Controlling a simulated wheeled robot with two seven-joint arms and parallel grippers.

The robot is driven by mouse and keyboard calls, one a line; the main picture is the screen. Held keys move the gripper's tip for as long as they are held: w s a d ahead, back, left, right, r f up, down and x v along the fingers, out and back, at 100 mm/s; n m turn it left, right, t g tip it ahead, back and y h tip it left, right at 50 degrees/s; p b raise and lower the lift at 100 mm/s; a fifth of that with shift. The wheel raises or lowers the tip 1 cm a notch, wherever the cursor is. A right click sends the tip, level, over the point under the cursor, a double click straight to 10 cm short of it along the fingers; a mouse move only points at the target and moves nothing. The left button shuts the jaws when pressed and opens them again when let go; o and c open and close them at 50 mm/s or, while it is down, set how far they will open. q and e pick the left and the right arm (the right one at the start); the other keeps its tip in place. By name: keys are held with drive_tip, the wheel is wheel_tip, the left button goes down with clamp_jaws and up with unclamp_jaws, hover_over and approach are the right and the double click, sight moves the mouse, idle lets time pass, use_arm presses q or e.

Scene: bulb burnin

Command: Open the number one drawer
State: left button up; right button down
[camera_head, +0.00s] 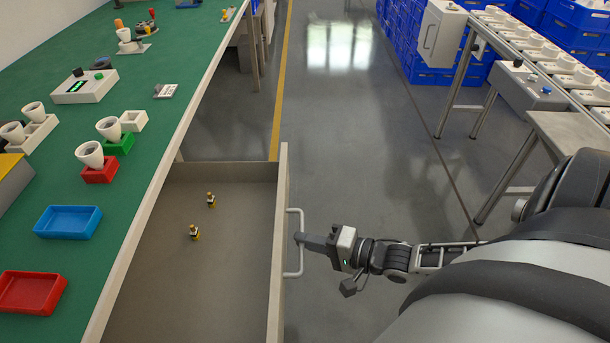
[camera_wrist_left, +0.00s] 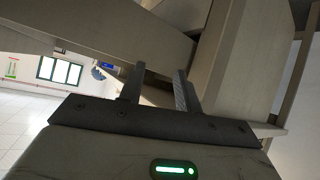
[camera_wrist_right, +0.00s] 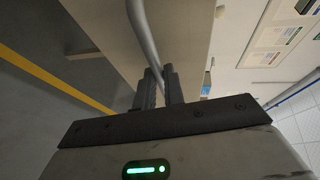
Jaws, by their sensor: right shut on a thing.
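The drawer (camera_head: 222,262) stands pulled out from under the green-topped bench, its inside in view. No drawer number is readable.
The bench top (camera_head: 150,100) holds a blue tray (camera_head: 68,222), a red tray (camera_head: 30,292) and several cups in holders. A conveyor (camera_head: 540,50) and blue crates (camera_head: 400,40) stand at the right. Grey floor (camera_head: 340,130) is clear beyond the drawer.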

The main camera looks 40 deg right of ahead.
drive_tip(key=shift+s+d, duration=0.1)
idle(0.3)
drive_tip(key=c, duration=1.5)
unclamp_jaws()
use_arm(q)
drive_tip(key=shift+s+a+r+p, duration=0.15)
drive_tip(key=shift+r+p, duration=0.1)
drive_tip(key=shift+p, duration=0.7)
use_arm(e)
drive_tip(key=v, duration=1.6)
